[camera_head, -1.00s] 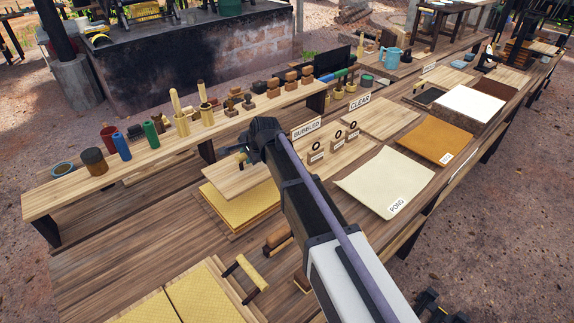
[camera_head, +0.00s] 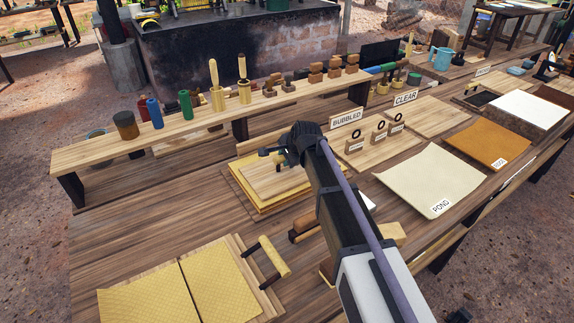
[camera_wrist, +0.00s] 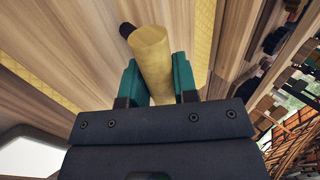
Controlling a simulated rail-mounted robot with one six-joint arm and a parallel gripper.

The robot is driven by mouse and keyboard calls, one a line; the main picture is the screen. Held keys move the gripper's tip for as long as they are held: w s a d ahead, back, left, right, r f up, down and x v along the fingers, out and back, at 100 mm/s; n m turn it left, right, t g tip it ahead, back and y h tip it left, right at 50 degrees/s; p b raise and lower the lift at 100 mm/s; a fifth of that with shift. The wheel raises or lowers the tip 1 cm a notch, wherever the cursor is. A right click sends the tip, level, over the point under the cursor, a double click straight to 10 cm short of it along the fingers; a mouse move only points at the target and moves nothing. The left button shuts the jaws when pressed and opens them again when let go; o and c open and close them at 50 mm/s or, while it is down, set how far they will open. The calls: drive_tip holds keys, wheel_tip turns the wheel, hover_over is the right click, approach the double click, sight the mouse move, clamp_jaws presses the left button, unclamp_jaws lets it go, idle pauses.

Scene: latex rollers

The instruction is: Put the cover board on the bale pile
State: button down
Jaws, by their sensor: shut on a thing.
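The cover board (camera_head: 275,182) is a pale wood-grained board over the yellow bale pile (camera_head: 246,194), left of the centre of the head view. The pile's yellow edges show past the board on its near and left sides. In the wrist view the board (camera_wrist: 85,45) fills the upper left, with yellow pile strips (camera_wrist: 203,45) beside it. My gripper (camera_head: 268,152) is above the board, its teal fingers shut on the board's round wooden handle (camera_wrist: 152,55). I cannot tell whether the board touches the pile or hovers just above it. My arm hides part of the board's right side.
Yellow sheets (camera_head: 222,284) on a board with a handle (camera_head: 272,256) lie at the front left. A raised shelf (camera_head: 195,125) with rollers and stamps runs behind. The BUBBLED sign (camera_head: 346,118) and tagged blocks stand close to the right. A cream sheet (camera_head: 432,180) lies further right.

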drive_tip(key=shift+r, duration=0.2)
drive_tip(key=shift+f, duration=0.25)
drive_tip(key=c, duration=0.9)
unclamp_jaws()
drive_tip(key=shift+r, duration=0.1)
drive_tip(key=shift+r, duration=0.25)
drive_tip(key=p+v, duration=1)
drive_tip(key=v, duration=0.1)
drive_tip(key=shift+s+r, duration=0.2)
drive_tip(key=shift+r, duration=0.1)
drive_tip(key=shift+s+d, duration=0.1)
drive_tip(key=shift+d, duration=0.15)
